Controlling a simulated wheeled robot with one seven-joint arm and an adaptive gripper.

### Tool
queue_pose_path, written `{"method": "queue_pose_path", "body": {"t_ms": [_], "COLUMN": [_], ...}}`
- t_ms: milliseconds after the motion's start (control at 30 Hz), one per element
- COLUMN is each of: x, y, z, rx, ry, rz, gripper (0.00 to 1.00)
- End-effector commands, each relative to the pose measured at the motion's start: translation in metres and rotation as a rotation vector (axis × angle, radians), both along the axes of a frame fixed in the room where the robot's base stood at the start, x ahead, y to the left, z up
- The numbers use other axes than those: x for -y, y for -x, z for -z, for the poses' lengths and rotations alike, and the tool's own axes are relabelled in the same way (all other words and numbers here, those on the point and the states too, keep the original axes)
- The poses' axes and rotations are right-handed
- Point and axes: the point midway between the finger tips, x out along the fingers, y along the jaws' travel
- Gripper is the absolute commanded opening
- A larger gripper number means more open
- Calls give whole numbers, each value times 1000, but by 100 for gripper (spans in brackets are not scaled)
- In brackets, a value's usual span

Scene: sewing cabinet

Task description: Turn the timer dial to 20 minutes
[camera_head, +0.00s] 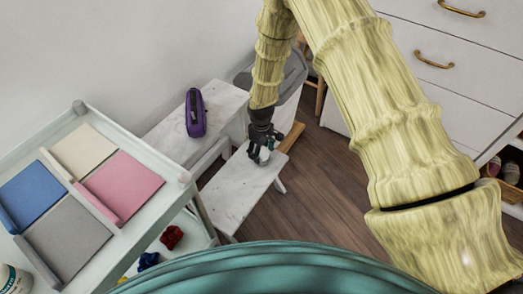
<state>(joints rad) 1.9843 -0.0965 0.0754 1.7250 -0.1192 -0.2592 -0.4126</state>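A small pale, partly teal thing (265,154) shows at the fingertips. It may be the timer, but it is mostly covered by the fingers and too small to tell. No dial face or minute marks can be read. I cannot tell whether the fingers touch it or how far apart they are.
A purple case (195,113) stands on another white surface (222,99) behind. A wooden strip (292,137) lies right of the gripper. At left is a pale rack (165,165) with coloured panels. White drawers (455,60) stand at right. Bare wood floor (325,185) lies between.

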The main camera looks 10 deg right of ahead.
Motion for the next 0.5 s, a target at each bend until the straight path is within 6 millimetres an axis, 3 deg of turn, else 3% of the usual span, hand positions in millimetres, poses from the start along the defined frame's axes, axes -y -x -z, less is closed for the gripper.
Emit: {"method": "queue_pose_path", "body": {"t_ms": [33, 133, 500], "x": [0, 0, 0], "y": [0, 0, 1], "z": [0, 0, -2], "rx": [0, 0, -1], "ry": [0, 0, 1], "rz": [0, 0, 50], "gripper": [47, 30, 30]}}
